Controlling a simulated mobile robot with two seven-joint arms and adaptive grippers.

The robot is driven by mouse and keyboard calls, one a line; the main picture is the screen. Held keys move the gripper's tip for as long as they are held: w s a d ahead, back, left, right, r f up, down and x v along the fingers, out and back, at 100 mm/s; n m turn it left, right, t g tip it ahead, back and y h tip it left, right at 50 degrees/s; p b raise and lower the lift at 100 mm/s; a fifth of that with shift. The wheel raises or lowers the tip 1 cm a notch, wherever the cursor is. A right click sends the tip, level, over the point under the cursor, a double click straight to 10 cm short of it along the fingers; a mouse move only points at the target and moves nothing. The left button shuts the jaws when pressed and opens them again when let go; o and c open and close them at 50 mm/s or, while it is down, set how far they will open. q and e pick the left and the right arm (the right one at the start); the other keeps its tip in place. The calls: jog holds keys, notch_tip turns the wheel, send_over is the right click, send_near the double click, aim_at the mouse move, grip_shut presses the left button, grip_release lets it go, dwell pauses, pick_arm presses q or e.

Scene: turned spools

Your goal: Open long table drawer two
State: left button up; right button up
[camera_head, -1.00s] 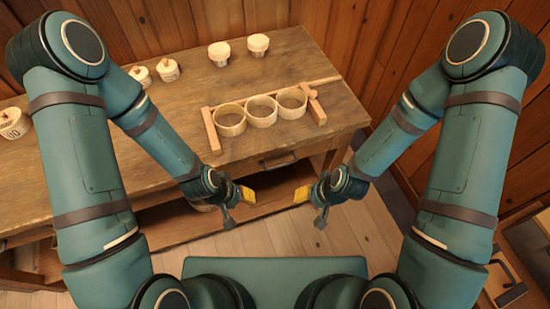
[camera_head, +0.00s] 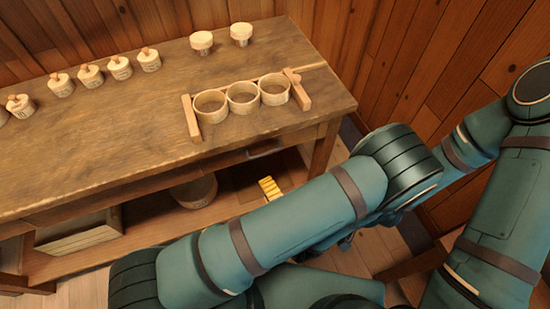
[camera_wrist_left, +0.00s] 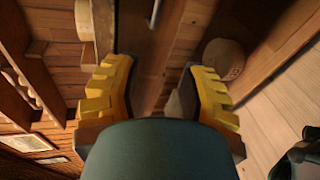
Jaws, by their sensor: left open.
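The long wooden table (camera_head: 130,135) stands against the plank wall. A drawer front with a dark bar handle (camera_head: 265,150) sits under its top near the right end, and it looks closed. My left gripper (camera_head: 270,188) shows only its yellow finger pads, just below and in front of that handle; my own arm hides the rest. In the left wrist view my left gripper (camera_wrist_left: 155,90) is open and empty, its pads wide apart. A thin bar, seemingly the handle (camera_wrist_left: 155,12), shows at the top between and beyond the pads, apart from them. My right gripper is hidden.
On the table are a wooden rack with three rings (camera_head: 242,97), two lidded jars (camera_head: 241,34) and several small labelled pots (camera_head: 90,74). A crate (camera_head: 80,236) and a round basket (camera_head: 195,190) stand on the lower shelf. Wall at right.

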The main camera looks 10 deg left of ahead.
aim_at(262, 156)
pick_arm(q)
jog(key=w+a, duration=0.1)
jog(key=w, duration=0.3)
jog(key=w+a+f+m+t+b, duration=0.1)
jog(key=w+a, duration=0.1)
jog(key=w, duration=0.2)
jog(key=w+a+f+m+h+b, duration=0.1)
jog(key=w+a, duration=0.1)
jog(key=w, duration=0.2)
jog(key=shift+w+a+f+t, duration=0.2)
jog(key=shift+t, duration=0.1)
grip_shut()
